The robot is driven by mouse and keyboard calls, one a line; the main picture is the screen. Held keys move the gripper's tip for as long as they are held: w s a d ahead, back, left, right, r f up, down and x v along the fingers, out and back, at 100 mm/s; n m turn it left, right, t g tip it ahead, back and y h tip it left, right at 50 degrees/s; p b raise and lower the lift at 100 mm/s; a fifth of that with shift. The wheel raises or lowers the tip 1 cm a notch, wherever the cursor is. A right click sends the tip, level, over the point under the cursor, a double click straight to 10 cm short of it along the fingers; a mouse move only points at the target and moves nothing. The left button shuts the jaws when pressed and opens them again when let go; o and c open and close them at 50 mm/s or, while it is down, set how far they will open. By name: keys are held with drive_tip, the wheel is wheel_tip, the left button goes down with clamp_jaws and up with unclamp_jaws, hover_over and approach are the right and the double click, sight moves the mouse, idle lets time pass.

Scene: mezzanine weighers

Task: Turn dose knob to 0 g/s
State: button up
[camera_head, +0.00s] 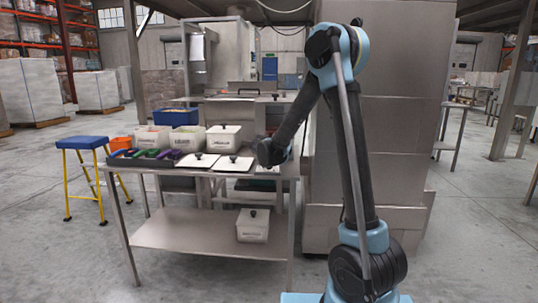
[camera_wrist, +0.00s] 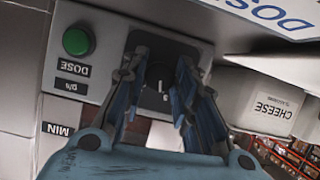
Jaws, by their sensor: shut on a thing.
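In the wrist view the dose knob (camera_wrist: 158,76) is a dark round knob on a black plate, set in a grey panel (camera_wrist: 110,30). My gripper (camera_wrist: 157,92) has its two blue-grey fingers on either side of the knob and is shut on it. The knob's pointer is partly hidden, and a white mark that looks like "1" shows between the fingers. A green button (camera_wrist: 78,41) sits left of the knob, above labels reading "DOSE" and "g/s". In the head view my arm reaches left to the bench, and the knob is hidden there.
A "CHEESE" bin (camera_wrist: 265,107) stands right of my gripper in the wrist view, below a "DOSE" sign (camera_wrist: 275,14). In the head view, the steel table (camera_head: 215,222) carries lidded bins (camera_head: 224,139) and a blue crate (camera_head: 175,116). A yellow-legged stool (camera_head: 84,142) stands left.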

drive_tip(key=n+h, duration=0.2)
drive_tip(key=n, duration=0.1)
drive_tip(key=shift+a, duration=0.15)
drive_tip(key=n+h, duration=0.2)
drive_tip(key=shift+a+f+n+t, duration=0.1)
drive_tip(key=shift+n+t, duration=0.2)
drive_tip(key=shift+n, duration=0.1)
drive_tip(key=n+h, duration=0.1)
drive_tip(key=n, duration=0.2)
drive_tip(key=shift+a+f+t+h, duration=0.1)
drive_tip(key=shift+t+h, duration=0.3)
drive_tip(key=shift+f+n+t+h, duration=0.1)
drive_tip(key=shift+n+t+h, duration=0.4)
drive_tip(key=shift+n, duration=1.1)
